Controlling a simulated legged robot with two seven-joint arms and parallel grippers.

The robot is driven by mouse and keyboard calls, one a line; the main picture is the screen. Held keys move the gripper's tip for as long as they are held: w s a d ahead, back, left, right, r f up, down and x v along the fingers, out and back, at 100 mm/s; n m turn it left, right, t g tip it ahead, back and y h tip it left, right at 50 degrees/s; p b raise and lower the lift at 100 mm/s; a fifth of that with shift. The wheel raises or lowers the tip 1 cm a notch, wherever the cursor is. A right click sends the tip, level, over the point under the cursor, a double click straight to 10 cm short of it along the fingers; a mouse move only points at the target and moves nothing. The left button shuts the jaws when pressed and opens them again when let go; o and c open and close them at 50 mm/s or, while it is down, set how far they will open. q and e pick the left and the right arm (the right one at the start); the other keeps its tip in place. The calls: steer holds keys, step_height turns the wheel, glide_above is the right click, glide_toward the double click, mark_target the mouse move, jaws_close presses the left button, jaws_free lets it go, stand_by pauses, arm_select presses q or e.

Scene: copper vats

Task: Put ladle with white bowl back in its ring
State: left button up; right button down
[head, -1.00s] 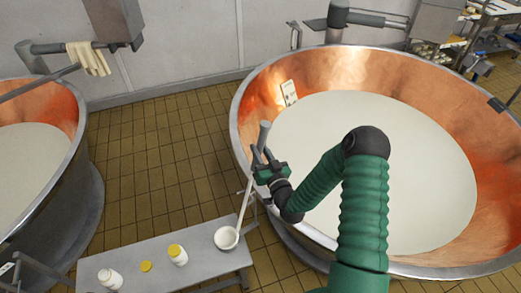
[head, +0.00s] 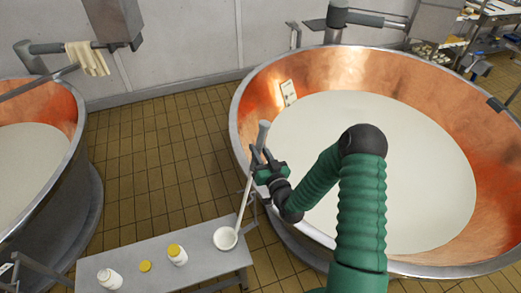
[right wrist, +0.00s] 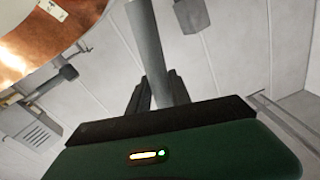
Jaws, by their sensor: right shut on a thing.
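The ladle has a white bowl (head: 226,238) and a long pale handle (head: 245,200) with a grey upper end. My right gripper (head: 262,160) is shut on the grey upper part of the handle, beside the rim of the large copper vat. The ladle slants, its bowl lowest, over the right end of the grey bench; I cannot tell whether the bowl touches the bench. In the right wrist view the grey handle (right wrist: 147,40) stands between the dark fingers. I cannot make out the ring for certain. My left gripper is out of view.
The large copper vat (head: 245,110) of white liquid is at right. Another vat (head: 75,150) stands at left. Tiled floor (head: 160,160) lies open between them.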

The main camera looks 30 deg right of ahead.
steer(key=c, duration=1.4)
jaws_free()
steer(key=shift+d, duration=0.1)
steer(key=o, duration=0.3)
steer(key=shift+d, duration=0.15)
steer(key=shift+f, duration=0.1)
